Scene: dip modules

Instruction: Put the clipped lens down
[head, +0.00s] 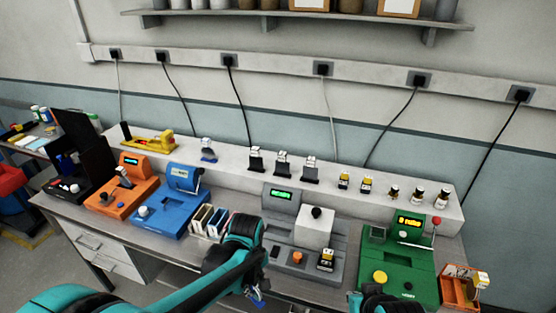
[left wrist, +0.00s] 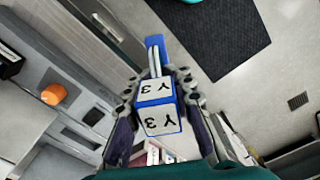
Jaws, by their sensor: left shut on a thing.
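The clipped lens (left wrist: 158,105), a blue piece with two white faces marked Y3, is between the fingers of my left gripper (left wrist: 160,100) in the left wrist view. The gripper is shut on it, with the slim end pointing away. In the head view my left gripper (head: 256,288) hangs in front of the bench's front edge, and a bit of blue shows at its tip. My right gripper (head: 378,304) is cut by the bottom edge in front of the green machine (head: 398,262); its fingers cannot be made out.
A grey machine (head: 280,200) with an orange knob, a blue machine (head: 180,195) and an orange one (head: 125,188) stand on the bench. A rack of upright slots (head: 208,220) lies between blue and grey. A raised ledge (head: 230,163) behind holds several small pieces. An orange bin (head: 458,290) is at right.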

